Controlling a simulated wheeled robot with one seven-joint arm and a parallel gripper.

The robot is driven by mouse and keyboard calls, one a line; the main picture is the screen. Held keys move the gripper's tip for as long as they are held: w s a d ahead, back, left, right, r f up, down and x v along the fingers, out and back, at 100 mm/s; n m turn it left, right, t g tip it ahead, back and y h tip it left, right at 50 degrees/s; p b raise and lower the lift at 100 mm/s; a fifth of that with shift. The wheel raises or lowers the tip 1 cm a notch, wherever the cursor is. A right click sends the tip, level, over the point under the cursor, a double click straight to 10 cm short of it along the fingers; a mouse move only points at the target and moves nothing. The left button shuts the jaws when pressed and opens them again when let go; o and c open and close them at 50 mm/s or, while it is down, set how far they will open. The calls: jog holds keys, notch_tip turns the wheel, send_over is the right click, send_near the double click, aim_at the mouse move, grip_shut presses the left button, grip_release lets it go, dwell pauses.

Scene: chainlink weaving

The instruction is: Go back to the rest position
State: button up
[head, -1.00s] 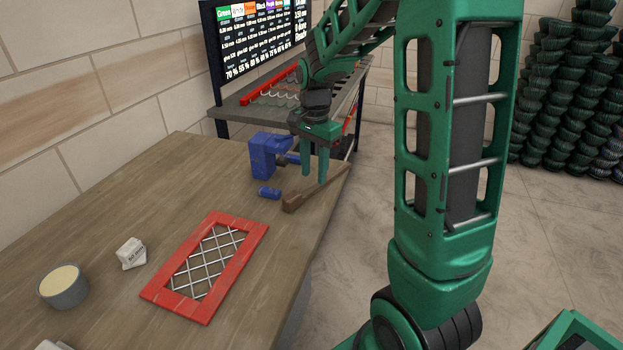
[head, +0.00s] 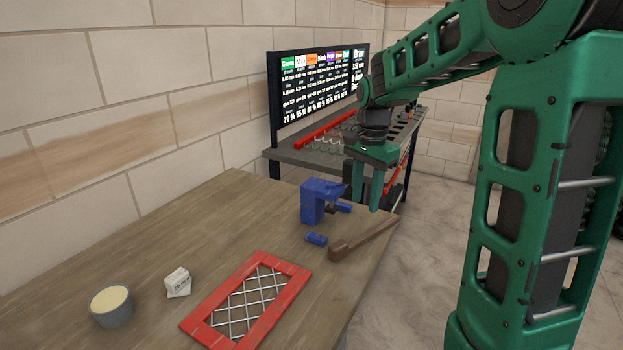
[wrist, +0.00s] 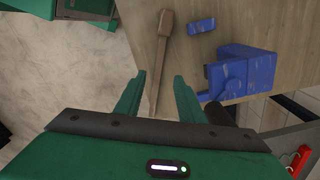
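My gripper (head: 366,192) is open, with its two green fingers apart and nothing seen between them. In the head view it hangs beyond the far end of the wooden table (head: 90,250), near a blue clamp-like device (head: 313,203). In the wrist view, the gripper (wrist: 158,82) has its fingers spread. A wooden-handled tool (wrist: 163,45) lies ahead of them, with its thin end passing between the fingers' sightline. The blue device (wrist: 240,75) is to their right, and I cannot tell the exact gap.
A red frame with wire mesh (head: 205,335), a white block (head: 177,282), a grey bowl (head: 112,307) and a small blue piece (head: 316,239) lie on the table. Behind stands a shelf (head: 300,157) with a display board (head: 318,88). Bare floor (head: 425,245) lies right of the table.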

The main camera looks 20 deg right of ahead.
jog(key=s+f+n, duration=0.2)
jog(key=s+n, duration=0.2)
jog(key=s, duration=1)
jog(key=s+d+f+n, duration=0.1)
jog(key=s+n, duration=0.3)
jog(key=s, duration=0.9)
jog(key=shift+s+f+n, duration=0.3)
jog(key=shift+s+f, duration=0.1)
jog(key=shift+w+d, duration=0.1)
jog(key=shift+w, duration=0.05)
jog(key=shift+w+f, duration=0.25)
jog(key=shift+w, duration=0.25)
